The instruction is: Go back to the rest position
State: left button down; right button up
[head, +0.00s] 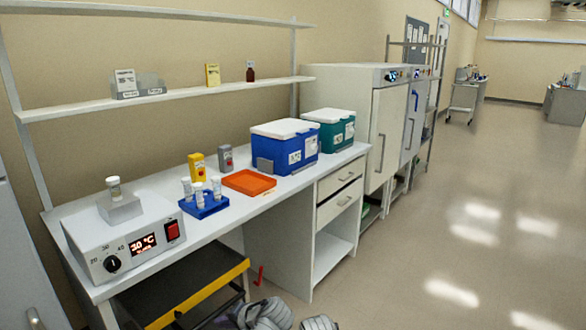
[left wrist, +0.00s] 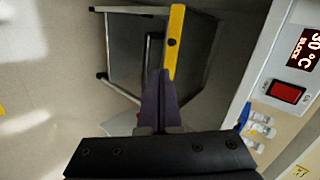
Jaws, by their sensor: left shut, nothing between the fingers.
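My left gripper (left wrist: 165,82) shows in the left wrist view, its dark fingers together with nothing between them. It is in front of the yellow-edged cart and apart from the bench top. In the head view only grey parts of my arms show at the bottom edge, and the left fingers are hard to make out there. My right gripper is not in view.
The white bench (head: 240,214) holds a heating block with a red switch (head: 172,230), a blue tube rack (head: 205,206), an orange tray (head: 249,182) and two cool boxes. A cart with a yellow edge (head: 200,296) stands under it. The floor on the right is clear.

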pick_arm(q)
jog(key=s+d+f+g+h, duration=0.3)
jog(key=s+d+f+h, duration=0.1)
jog(key=s+d, duration=0.3)
jog(key=s+d+f+g+h, duration=0.3)
jog(key=s+d+f, duration=0.1)
jog(key=s+d, duration=0.3)
notch_tip(320, 180, up, 18)
jog(key=p, duration=1.8)
jog(key=shift+w+a+n, duration=0.2)
jog(key=shift+a+n, duration=0.1)
jog(key=shift+n, duration=0.1)
